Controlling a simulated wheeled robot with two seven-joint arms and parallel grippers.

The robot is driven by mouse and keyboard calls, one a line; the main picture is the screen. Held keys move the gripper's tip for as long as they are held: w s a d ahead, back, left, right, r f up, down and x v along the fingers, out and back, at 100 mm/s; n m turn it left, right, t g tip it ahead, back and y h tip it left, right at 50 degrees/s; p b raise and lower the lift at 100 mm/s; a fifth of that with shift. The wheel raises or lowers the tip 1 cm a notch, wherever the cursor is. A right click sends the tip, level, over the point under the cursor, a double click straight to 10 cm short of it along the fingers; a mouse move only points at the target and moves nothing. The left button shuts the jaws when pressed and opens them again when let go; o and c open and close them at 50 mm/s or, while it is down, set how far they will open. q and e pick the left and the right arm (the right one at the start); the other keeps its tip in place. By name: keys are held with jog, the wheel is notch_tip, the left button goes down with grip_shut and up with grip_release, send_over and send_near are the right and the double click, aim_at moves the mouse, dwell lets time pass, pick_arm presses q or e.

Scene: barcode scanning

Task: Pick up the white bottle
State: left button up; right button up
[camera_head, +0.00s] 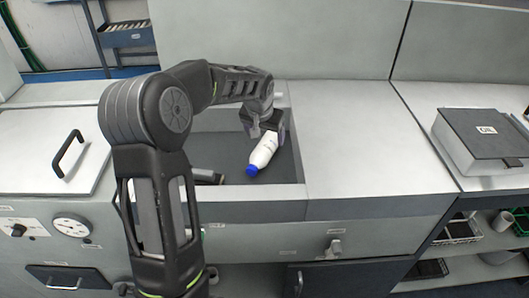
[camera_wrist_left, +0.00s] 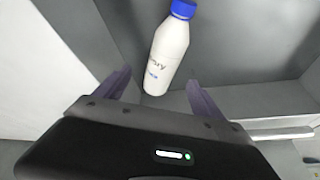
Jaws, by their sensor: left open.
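The white bottle (camera_head: 264,150) with a blue cap lies in the dark recessed bin (camera_head: 235,200) in the middle of the counter, its cap toward the front. In the left wrist view the white bottle (camera_wrist_left: 168,52) sits ahead of the fingers, its base near the gap between them. My left gripper (camera_head: 266,127) is over the back part of the bottle in the head view. In the left wrist view the left gripper (camera_wrist_left: 158,92) is open, with one finger to each side of the bottle's base end. I cannot tell whether the fingers touch it. My right gripper is not in view.
A dark object (camera_head: 207,176) lies in the bin, partly hidden by my left arm. The bin walls surround the bottle. A grey box (camera_head: 483,140) stands on the right counter. The counter (camera_head: 350,150) right of the bin is clear. A handled lid (camera_head: 45,150) is at left.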

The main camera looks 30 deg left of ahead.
aim_at(266, 144)
pick_arm(q)
jog(key=shift+w+m, duration=0.15)
jog(key=shift+m, duration=0.15)
jog(key=shift+a, duration=0.4)
jog(key=shift+x, duration=1.2)
jog(key=shift+d+f, duration=0.1)
jog(key=shift+d, duration=0.05)
jog(key=shift+f, duration=0.3)
jog(key=p+x, duration=0.1)
jog(key=x, duration=0.3)
jog(key=shift+f, duration=0.3)
jog(key=shift+c, duration=0.2)
